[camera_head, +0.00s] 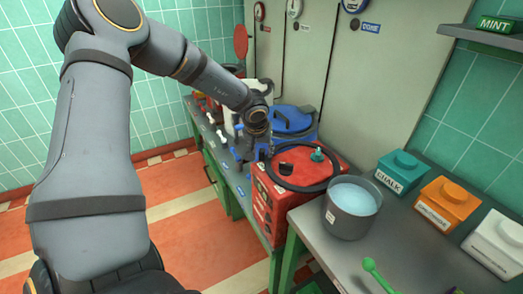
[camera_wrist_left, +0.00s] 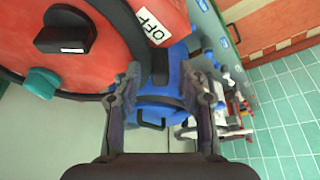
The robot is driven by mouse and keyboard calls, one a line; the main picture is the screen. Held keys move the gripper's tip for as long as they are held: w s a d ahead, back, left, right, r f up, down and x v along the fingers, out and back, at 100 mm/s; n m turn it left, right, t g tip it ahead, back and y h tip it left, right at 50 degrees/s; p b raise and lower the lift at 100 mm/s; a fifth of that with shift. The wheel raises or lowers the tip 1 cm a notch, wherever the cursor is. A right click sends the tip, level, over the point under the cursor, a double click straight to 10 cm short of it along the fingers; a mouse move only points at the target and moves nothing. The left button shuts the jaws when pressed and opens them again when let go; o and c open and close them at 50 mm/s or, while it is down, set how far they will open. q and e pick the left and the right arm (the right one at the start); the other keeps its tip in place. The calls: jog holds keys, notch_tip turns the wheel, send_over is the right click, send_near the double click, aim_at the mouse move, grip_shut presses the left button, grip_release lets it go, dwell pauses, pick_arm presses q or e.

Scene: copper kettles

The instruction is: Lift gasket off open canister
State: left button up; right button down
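A black ring, the gasket (camera_head: 323,186), lies around the top of a red canister (camera_head: 268,206). The canister top has a black knob (camera_wrist_left: 65,30), a teal knob (camera_wrist_left: 42,82) and an OFF label. My left gripper (camera_wrist_left: 166,76) reaches down at the ring's far left edge in the head view. In the left wrist view its two fingers are spread apart, with part of the gasket (camera_wrist_left: 158,62) showing between them. I cannot tell whether either finger touches it. My right gripper is not in view.
A blue canister (camera_head: 293,122) stands close behind the red one. A grey pot of light blue liquid (camera_head: 348,222) is just right of it. Teal (camera_head: 400,172), orange (camera_head: 446,204) and white (camera_head: 494,246) boxes line the grey counter. A green utensil (camera_head: 376,274) lies in front.

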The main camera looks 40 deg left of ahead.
pick_arm(q)
jog(key=shift+s+r, duration=0.1)
jog(key=shift+r, duration=0.2)
jog(key=v, duration=1.1)
jog(key=shift+r, duration=0.2)
